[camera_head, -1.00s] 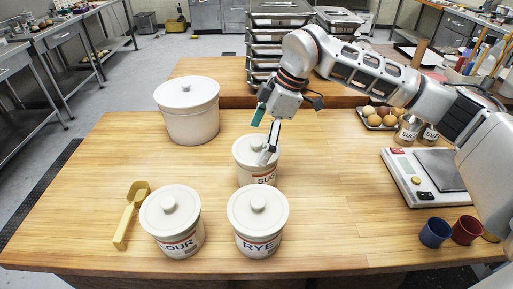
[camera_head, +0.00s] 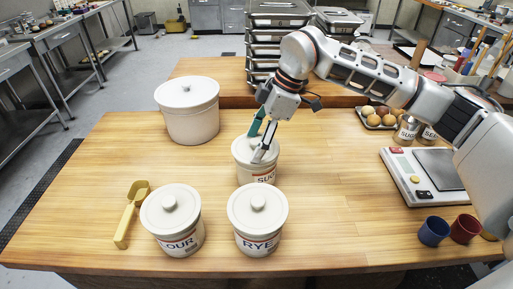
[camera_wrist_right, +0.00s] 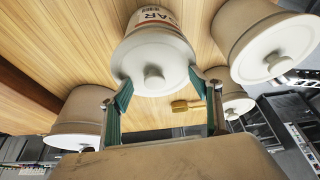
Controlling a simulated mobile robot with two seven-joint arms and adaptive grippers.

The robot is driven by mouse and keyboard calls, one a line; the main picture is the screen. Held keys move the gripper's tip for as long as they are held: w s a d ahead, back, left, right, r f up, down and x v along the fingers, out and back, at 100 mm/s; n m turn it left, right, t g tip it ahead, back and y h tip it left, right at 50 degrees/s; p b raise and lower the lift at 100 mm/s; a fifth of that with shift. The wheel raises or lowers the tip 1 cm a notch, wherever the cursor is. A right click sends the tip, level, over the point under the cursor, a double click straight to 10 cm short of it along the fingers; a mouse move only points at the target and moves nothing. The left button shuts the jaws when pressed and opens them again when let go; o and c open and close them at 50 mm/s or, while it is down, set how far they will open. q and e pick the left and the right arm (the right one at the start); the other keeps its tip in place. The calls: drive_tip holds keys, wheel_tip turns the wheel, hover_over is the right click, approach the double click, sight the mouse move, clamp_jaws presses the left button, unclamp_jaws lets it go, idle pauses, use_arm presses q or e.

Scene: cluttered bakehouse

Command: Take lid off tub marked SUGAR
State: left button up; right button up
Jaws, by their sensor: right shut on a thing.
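The tub marked SUGAR (camera_head: 258,174) stands upright on the wooden table, behind the RYE tub. Its pale lid (camera_head: 241,150) sits on the tub; the lid and its round knob also show in the wrist view (camera_wrist_right: 153,77). My right gripper (camera_head: 256,147) is shut on the lid, with one finger on each side of its rim. In the wrist view the two green-backed fingers (camera_wrist_right: 160,80) straddle the lid, and part of the word SUGAR shows beyond. My left gripper is not in view.
Lidded FLOUR (camera_head: 178,243) and RYE (camera_head: 257,242) tubs stand in front. A large lidded tub (camera_head: 190,122) stands behind left. A yellow scoop (camera_head: 127,222) lies left. A scale (camera_head: 418,183) and two cups (camera_head: 434,231) are right. The table between SUGAR and scale is clear.

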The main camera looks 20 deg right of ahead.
drive_tip(key=shift+d+f, duration=0.15)
drive_tip(key=shift+f, duration=0.4)
drive_tip(key=shift+r, duration=0.2)
drive_tip(key=shift+c, duration=0.6)
drive_tip(key=shift+w+r, duration=0.1)
drive_tip(key=shift+r, duration=0.2)
drive_tip(key=c, duration=0.5)
drive_tip(key=shift+w+r, duration=0.1)
drive_tip(key=shift+r, duration=0.45)
clamp_jaws()
wheel_tip(320, 180, up, 17)
wheel_tip(320, 180, up, 4)
drive_tip(key=p, duration=0.2)
hover_over(256, 141)
drive_tip(key=shift+r, duration=0.15)
